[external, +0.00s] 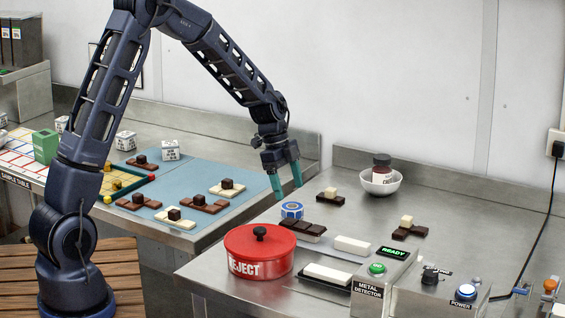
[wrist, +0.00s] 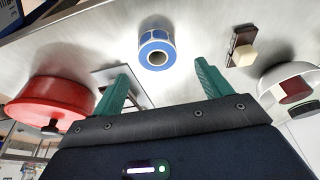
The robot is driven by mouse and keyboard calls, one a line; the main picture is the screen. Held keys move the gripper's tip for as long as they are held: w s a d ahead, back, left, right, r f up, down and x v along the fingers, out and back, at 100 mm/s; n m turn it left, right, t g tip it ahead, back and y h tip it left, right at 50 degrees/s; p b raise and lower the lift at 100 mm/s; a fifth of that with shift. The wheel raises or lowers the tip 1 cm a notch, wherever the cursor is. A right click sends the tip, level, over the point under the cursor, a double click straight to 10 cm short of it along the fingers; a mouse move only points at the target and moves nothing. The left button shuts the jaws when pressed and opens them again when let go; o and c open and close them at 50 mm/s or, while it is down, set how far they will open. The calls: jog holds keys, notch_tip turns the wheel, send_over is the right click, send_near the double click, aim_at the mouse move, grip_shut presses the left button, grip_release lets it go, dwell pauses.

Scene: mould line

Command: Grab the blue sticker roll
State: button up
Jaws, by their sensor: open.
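The blue sticker roll (external: 292,210) stands on the steel bench, behind the red reject pot, with a white label band around its side. In the wrist view the roll (wrist: 157,50) lies ahead of the fingertips and between their lines, with its core hole visible. My gripper (external: 286,192) has two green fingers pointing down, above and close to the roll in the external view. In the wrist view my gripper (wrist: 162,78) is open with nothing between its fingers, and the roll is apart from both.
The red reject pot (external: 259,252) is at front left of the roll. A small chocolate piece (external: 331,198) and a white bowl (external: 380,184) stand behind right. A metal detector box (external: 383,272) is at front right.

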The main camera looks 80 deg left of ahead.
aim_at(291, 203)
jog(key=shift+s+x, duration=0.15)
jog(key=shift+x, duration=1.2)
jog(key=shift+s+x, duration=0.1)
jog(key=shift+x, duration=1.3)
jog(key=c, duration=1.1)
jog(key=shift+o, duration=0.2)
jog(key=shift+r, duration=0.1)
